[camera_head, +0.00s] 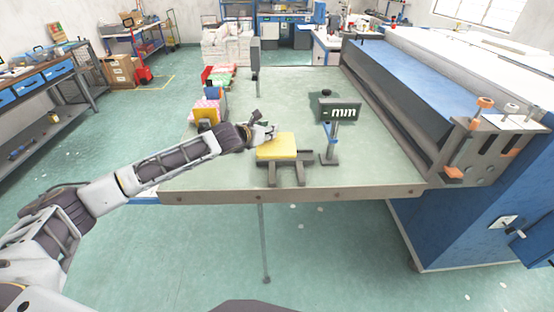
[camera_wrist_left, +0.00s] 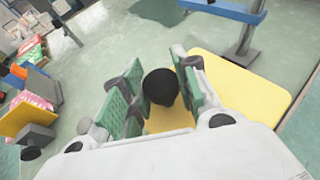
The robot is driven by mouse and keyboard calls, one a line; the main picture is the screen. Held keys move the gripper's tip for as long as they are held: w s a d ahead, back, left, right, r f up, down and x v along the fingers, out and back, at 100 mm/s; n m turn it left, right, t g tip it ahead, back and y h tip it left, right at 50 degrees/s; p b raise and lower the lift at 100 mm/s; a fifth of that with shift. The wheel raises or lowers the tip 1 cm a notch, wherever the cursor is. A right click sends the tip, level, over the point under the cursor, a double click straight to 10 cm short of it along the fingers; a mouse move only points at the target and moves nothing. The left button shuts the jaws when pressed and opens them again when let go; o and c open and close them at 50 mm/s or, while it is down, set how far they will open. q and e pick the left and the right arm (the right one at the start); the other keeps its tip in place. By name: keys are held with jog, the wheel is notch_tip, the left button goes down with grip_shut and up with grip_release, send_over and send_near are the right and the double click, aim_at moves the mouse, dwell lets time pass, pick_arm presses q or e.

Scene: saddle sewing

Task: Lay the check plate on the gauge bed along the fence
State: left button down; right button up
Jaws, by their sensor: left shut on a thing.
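The check plate appears to be the yellow plate (camera_head: 276,150), with a black knob (camera_wrist_left: 161,87) on top. My left gripper (camera_head: 266,132) is at the plate's far left side. In the left wrist view its green-padded fingers are closed around the knob, and the yellow plate (camera_wrist_left: 240,85) extends to the right beneath them. A grey stand with legs (camera_head: 286,172), probably the gauge bed, is below the plate in the head view. The plate hides its top and any fence, so I cannot tell whether they touch. My right gripper is not in view.
A dark display reading "- mm" (camera_head: 341,112) stands on a post right of the plate. A yellow-faced holder (camera_head: 205,115) and colourful packs (camera_head: 219,76) are on the left of the green table (camera_head: 380,170). A large blue machine (camera_head: 470,215) borders the right.

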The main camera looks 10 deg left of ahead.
aim_at(268, 142)
pick_arm(q)
jog(key=shift+f, duration=2.85)
jog(key=shift+f, duration=1.85)
jog(key=shift+f, duration=0.1)
jog(key=c, duration=1.1)
grip_release()
jog(key=shift+b+v, duration=0.45)
jog(key=shift+v, duration=5.6)
jog(key=shift+d, duration=0.1)
